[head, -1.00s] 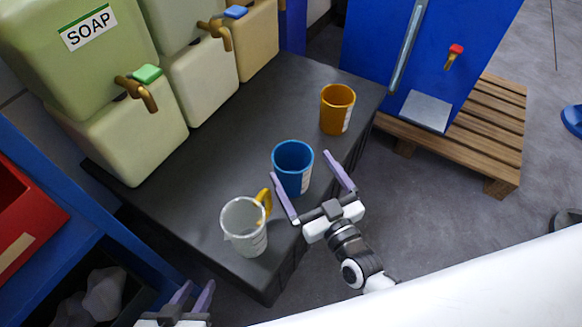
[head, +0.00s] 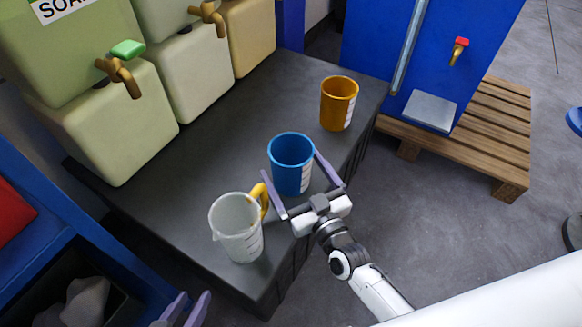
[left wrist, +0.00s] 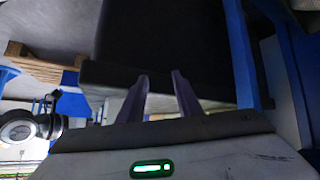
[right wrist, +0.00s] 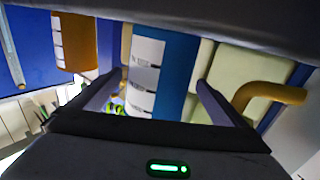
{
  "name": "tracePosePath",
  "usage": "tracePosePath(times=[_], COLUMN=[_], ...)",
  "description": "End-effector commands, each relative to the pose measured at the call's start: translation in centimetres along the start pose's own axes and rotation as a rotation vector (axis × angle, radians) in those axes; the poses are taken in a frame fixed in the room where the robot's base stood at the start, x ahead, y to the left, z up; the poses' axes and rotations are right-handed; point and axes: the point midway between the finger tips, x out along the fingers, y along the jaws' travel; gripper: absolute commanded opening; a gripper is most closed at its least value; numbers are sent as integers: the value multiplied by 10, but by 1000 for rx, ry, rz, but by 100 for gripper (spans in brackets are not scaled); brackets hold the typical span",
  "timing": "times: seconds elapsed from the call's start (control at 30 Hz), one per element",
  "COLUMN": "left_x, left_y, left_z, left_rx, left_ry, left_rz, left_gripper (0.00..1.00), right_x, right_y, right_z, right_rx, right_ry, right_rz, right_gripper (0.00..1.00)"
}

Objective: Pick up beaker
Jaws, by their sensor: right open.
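A blue beaker (head: 291,167) stands upright on the dark bench, between a clear beaker (head: 237,232) with a yellow handle and an orange beaker (head: 338,105). My right gripper (head: 300,187) is open, its fingers on either side of the blue beaker; no grip on it shows. In the right wrist view the blue beaker (right wrist: 165,75) stands between the open fingers (right wrist: 152,90), with its white label facing the camera. My left gripper (head: 186,308) is open and empty at the bottom edge of the head view. Its two fingers (left wrist: 160,90) are apart in the left wrist view.
Soap containers with taps (head: 105,125) stand along the bench's back left. The dark bench top (head: 190,170) is clear in the middle. A blue cabinet (head: 440,50) on a wooden pallet (head: 465,150) stands at the right. A blue shelf (head: 80,245) is at the lower left.

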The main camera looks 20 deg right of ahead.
Motion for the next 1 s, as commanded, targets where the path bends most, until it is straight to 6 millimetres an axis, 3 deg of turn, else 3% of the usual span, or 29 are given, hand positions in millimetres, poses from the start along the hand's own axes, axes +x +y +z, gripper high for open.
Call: tracePosePath(times=[0.4, 0.7, 1.0], left_x=[7, 4, 4], left_y=[0, 1, 1], left_z=[4, 3, 6], left_rx=[-14, -17, -17], left_ry=[17, 19, 13], left_rz=[4, 6, 6], left_gripper=[31, 31, 31], right_x=[50, 55, 54], right_y=[3, 3, 3], right_z=[0, -1, -1], right_rx=[1, 0, 0], right_ry=[0, -2, -1], right_rz=[0, 0, 0], right_gripper=[96, 96, 46])
